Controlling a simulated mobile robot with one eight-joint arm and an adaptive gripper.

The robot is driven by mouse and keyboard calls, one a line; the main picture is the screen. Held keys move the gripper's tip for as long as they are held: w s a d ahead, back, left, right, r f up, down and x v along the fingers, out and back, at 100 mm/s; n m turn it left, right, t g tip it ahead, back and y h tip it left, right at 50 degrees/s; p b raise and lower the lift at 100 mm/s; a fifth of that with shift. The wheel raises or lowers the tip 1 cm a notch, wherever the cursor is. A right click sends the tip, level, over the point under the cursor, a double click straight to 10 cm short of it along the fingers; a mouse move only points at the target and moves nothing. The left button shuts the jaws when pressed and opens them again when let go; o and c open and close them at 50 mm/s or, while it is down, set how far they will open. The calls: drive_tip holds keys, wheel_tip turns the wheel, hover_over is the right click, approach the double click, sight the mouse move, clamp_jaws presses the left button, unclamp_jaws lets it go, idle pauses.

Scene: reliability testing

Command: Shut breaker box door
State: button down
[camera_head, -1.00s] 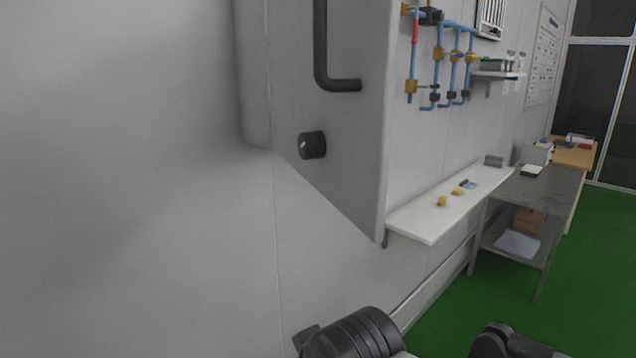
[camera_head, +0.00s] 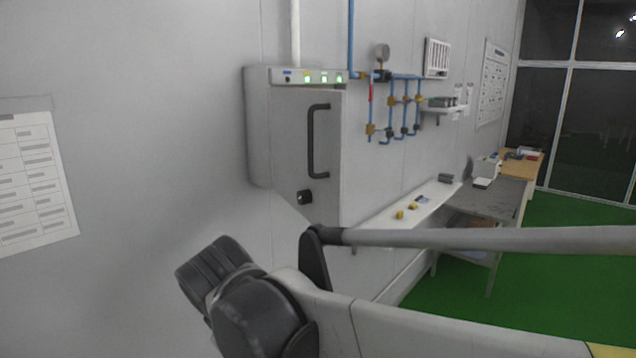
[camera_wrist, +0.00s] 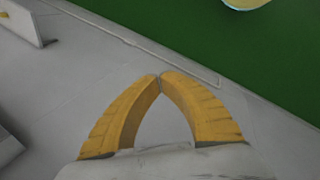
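The breaker box (camera_head: 258,130) hangs on the grey wall in the head view, left of centre. The door hides the box's inside. My gripper (camera_wrist: 160,76) shows in the wrist view with its two yellow fingers meeting at the tips, with nothing between them. It points toward the wall base and floor, and the breaker box is not in that view.
My arm crosses the lower part of the head view. A white shelf (camera_head: 372,226) with small yellow items runs right of the box, also seen in the wrist view (camera_wrist: 22,25). A grey table (camera_head: 490,197) stands beyond. Blue pipes (camera_head: 391,110) are on the wall. Green floor (camera_head: 540,290) is open at right.

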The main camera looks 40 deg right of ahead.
drive_tip(key=w+d+r+n+g+h+p, duration=0.2)
drive_tip(key=w+d+r+n+g+p, duration=0.15)
drive_tip(key=r+p, duration=0.75)
drive_tip(key=w+d+r+n+g+h+p, duration=0.3)
drive_tip(key=r+p, duration=0.5)
drive_tip(key=r, duration=0.6)
drive_tip(key=p, duration=0.3)
approach(335, 225)
drive_tip(key=shift+n+t, duration=0.45)
drive_tip(key=x, duration=0.5)
drive_tip(key=shift+s+a+f, duration=0.1)
drive_tip(key=shift+s+f, duration=0.15)
drive_tip(key=shift+f, duration=0.15)
drive_tip(key=shift+s+d+f, duration=0.1)
drive_tip(key=shift+s+d, duration=0.1)
drive_tip(key=shift+d, duration=0.35)
